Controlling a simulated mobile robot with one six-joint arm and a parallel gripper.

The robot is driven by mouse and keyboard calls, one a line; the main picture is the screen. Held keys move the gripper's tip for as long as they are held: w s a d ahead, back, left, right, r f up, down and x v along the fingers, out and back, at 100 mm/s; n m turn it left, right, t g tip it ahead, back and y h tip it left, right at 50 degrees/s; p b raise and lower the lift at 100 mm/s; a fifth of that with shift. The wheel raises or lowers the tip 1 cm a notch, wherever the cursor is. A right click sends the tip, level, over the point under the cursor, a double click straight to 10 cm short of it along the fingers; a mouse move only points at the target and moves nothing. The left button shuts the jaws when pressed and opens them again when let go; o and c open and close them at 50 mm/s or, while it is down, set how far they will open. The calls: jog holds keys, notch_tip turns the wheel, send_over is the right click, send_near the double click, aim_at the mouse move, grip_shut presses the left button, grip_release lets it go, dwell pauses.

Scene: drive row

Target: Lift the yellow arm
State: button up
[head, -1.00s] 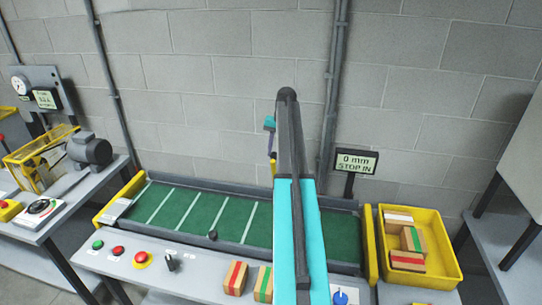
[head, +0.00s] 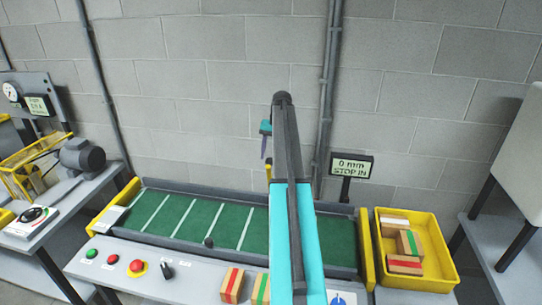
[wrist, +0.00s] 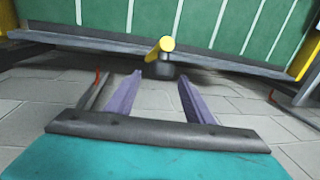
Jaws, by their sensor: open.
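The yellow arm (wrist: 167,44) shows in the wrist view as a short yellow bar with a rounded end, on a dark mount at the edge of the green belt (wrist: 120,14). A small yellow piece (head: 268,172) below my gripper in the head view may be the same arm. My gripper (wrist: 159,79) is open, with its two purple fingers apart and nothing between them. The yellow arm lies beyond the fingertips, roughly in line with the gap, and apart from them. In the head view my gripper (head: 265,142) is partly hidden by my own arm link.
The conveyor's front panel holds green (head: 92,254) and red (head: 137,266) buttons and a dark knob. Striped blocks (head: 232,284) sit at the front. A yellow bin (head: 432,282) with several blocks stands right. A display (head: 351,166) reads "0 mm STOP IN". A grey wall stands behind.

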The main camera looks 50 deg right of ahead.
notch_tip(320, 180, up, 13)
jog(key=s+d+p, duration=0.1)
jog(key=p, duration=0.1)
jog(key=shift+s, duration=0.4)
jog(key=shift+r, duration=0.1)
dwell(0.4)
